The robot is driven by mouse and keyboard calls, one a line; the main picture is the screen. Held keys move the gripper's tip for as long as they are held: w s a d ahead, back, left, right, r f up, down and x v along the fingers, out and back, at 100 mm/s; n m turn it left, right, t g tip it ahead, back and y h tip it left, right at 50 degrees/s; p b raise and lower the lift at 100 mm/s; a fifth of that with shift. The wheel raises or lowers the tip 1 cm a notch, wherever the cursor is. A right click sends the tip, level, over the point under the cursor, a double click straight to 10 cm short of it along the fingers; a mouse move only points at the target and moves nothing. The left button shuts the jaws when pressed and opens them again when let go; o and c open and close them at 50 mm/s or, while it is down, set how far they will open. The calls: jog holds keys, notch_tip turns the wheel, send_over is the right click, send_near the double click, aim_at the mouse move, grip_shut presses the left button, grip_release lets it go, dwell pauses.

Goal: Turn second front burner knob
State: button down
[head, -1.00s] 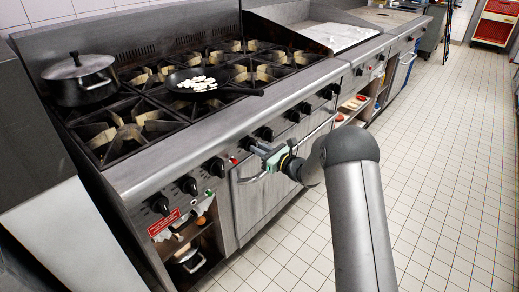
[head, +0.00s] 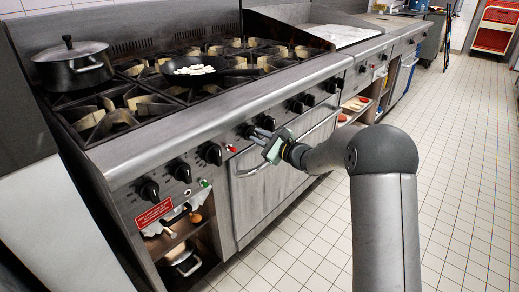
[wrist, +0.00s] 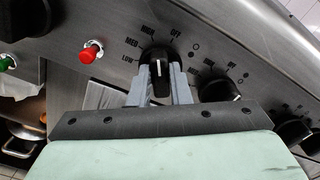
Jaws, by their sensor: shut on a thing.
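My gripper (head: 256,136) is at the front control panel of the range, at the first black knob to the right of a red light (head: 231,149). In the wrist view its two grey fingers (wrist: 160,85) sit on either side of this knob (wrist: 159,66) and are shut on it. The knob's white mark points up in the picture, between the printed HIGH and OFF. In the head view the fingers partly cover the knob (head: 247,131). Another black knob (wrist: 219,92) lies close to the right finger.
More knobs (head: 210,153) line the panel. The red light (wrist: 90,53) shows left of the fingers in the wrist view. A lidded pot (head: 75,68) and a pan with white pieces (head: 205,70) stand on the burners. An oven door handle (head: 270,165) runs below. The tiled floor is clear.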

jog(key=shift+f+n+b, duration=0.1)
jog(key=shift+n+b, duration=1.1)
jog(key=shift+b, duration=0.55)
jog(key=c, duration=1.3)
grip_release()
jog(key=shift+c, duration=0.2)
jog(key=p+v, duration=0.1)
jog(key=v, duration=1.6)
jog(key=shift+s+d+p, duration=0.2)
jog(key=shift+p, duration=0.2)
